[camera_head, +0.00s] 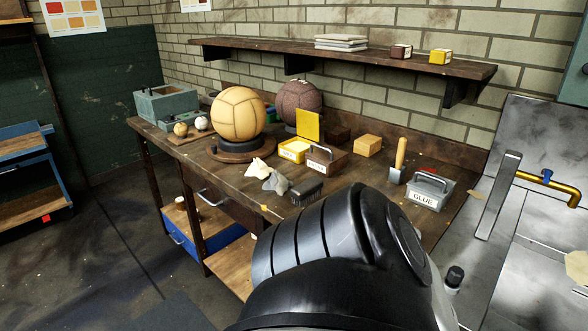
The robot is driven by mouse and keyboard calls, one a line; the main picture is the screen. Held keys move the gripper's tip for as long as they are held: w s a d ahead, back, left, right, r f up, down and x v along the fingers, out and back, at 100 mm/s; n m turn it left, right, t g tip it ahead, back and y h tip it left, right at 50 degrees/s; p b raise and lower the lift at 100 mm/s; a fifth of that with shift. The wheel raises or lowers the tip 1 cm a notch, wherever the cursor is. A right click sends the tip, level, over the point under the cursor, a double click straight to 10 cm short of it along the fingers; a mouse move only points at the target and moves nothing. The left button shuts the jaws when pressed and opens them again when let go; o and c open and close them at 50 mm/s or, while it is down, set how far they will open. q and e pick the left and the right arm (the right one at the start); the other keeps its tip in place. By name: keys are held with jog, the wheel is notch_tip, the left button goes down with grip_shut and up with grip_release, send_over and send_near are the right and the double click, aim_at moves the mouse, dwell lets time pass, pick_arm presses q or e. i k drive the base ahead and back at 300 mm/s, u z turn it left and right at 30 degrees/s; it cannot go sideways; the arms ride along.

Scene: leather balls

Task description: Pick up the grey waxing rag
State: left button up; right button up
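The grey waxing rag (275,183) lies crumpled on the wooden workbench (232,183), near its front edge. A cream rag (258,168) lies just behind it to the left. A dark brush (305,191) is close on its right, and I cannot tell whether they touch. A large black link of one of my arms fills the bottom middle of the view, covering the bench's front right part. Neither of my grippers shows, so I cannot see where they are relative to the rag.
Behind the rag stand an open yellow tin (294,149), a brown handled box (326,160) and a tan ball (238,114) on a round stand. A grey GLUE box (430,189) and a wooden-handled tool (400,161) stand right. A shelf (350,55) overhangs the back.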

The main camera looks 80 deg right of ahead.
aim_at(277, 182)
jog(key=k, duration=0.1)
jog(key=z, duration=1.85)
jog(key=i, duration=1)
